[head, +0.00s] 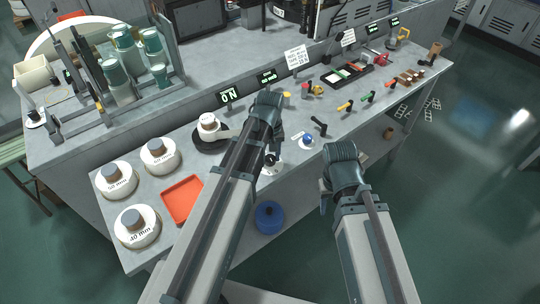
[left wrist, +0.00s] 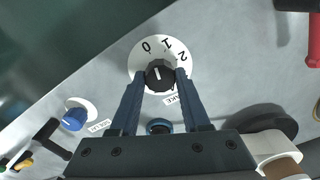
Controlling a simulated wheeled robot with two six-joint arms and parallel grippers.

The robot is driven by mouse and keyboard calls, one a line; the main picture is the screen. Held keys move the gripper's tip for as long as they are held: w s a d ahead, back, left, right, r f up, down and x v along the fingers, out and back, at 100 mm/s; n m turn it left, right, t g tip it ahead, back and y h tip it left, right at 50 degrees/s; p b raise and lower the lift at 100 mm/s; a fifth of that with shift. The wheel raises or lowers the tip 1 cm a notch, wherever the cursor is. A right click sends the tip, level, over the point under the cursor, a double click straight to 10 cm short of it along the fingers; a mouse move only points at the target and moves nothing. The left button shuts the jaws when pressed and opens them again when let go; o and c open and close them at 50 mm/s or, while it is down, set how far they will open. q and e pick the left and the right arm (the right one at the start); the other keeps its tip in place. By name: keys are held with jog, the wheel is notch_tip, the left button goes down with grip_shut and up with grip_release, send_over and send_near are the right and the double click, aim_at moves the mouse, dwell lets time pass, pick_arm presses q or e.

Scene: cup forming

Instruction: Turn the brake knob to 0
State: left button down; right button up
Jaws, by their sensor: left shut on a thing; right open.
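The black brake knob (left wrist: 159,75) sits on a round white dial (left wrist: 138,62) marked 0, 1 and 2 in the left wrist view. The knob's white line points up and slightly left, toward the 0. My left gripper (left wrist: 160,77) has its two fingers on either side of the knob and is shut on it. In the head view my left gripper (head: 270,157) is at the panel's front edge, with part of the white dial (head: 273,168) showing below it. My right gripper (head: 328,184) is in front of the bench, away from the knob; its fingers are hardly visible.
A blue knob (head: 306,140) is right of the dial and also shows in the left wrist view (left wrist: 74,119). Black (head: 319,126) and yellow levers (head: 345,106) stand farther right.

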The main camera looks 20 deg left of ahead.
aim_at(270, 158)
pick_arm(q)
jog(key=shift+n, duration=1.5)
jog(key=shift+c, duration=1.9)
grip_release()
notch_tip(270, 158, up, 14)
jog(key=p, duration=1.4)
jog(key=shift+f, duration=0.1)
